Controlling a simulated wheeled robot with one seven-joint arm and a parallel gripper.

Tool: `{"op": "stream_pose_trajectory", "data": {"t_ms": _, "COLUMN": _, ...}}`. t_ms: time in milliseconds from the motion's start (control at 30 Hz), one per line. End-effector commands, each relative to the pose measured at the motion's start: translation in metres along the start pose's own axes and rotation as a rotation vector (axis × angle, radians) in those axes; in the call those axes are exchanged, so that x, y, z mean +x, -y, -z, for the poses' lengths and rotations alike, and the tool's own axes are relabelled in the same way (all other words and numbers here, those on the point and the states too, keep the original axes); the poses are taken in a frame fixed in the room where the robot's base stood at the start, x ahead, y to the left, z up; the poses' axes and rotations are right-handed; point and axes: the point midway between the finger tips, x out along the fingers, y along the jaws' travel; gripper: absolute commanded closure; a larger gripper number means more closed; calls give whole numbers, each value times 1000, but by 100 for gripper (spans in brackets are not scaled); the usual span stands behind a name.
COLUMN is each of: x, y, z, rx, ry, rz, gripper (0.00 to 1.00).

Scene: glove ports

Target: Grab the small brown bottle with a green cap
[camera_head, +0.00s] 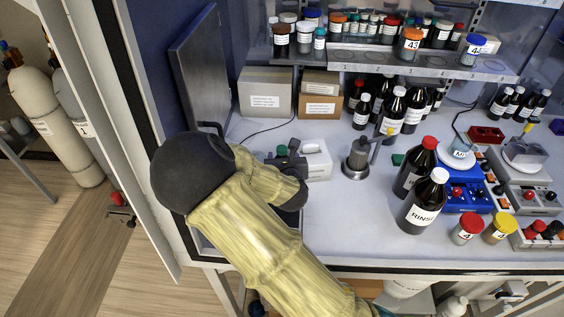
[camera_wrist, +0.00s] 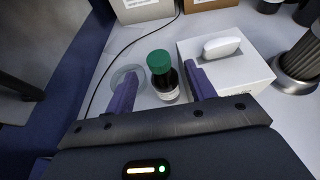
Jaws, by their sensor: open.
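The small brown bottle with a green cap (camera_wrist: 161,76) stands upright on the white worktop in the wrist view, with a pale label low on its side. My gripper (camera_wrist: 160,70) is open, with one purple finger to the left of the bottle and one to the right. The bottle shows in the gap between the fingers, and I see no finger closed on it. How far ahead of the fingertips it stands is hard to tell. In the head view my yellow-sleeved arm reaches into the cabinet and hides most of the gripper; the bottle is not clearly visible there.
A white box-shaped device (camera_wrist: 225,62) stands close to the right finger. A clear round dish (camera_wrist: 128,74) lies by the left finger. A metal stand (camera_head: 357,160) and large dark bottles (camera_head: 424,203) stand farther right. Cardboard boxes (camera_head: 265,95) are behind. A dark cable crosses the worktop.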

Motion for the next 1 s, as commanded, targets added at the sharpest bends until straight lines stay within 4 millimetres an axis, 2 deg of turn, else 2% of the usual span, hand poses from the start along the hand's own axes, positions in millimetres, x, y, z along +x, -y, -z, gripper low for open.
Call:
{"op": "stream_pose_trajectory", "data": {"t_ms": 267, "x": 3, "y": 0, "z": -2, "rx": 0, "ry": 0, "rz": 1, "gripper": 45}}
{"op": "stream_pose_trajectory", "data": {"t_ms": 633, "x": 48, "y": 0, "z": -5, "rx": -1, "ry": 0, "rz": 1, "gripper": 45}}
{"op": "stream_pose_trajectory", "data": {"t_ms": 1000, "x": 51, "y": 0, "z": -4, "rx": 0, "ry": 0, "rz": 0, "gripper": 45}}
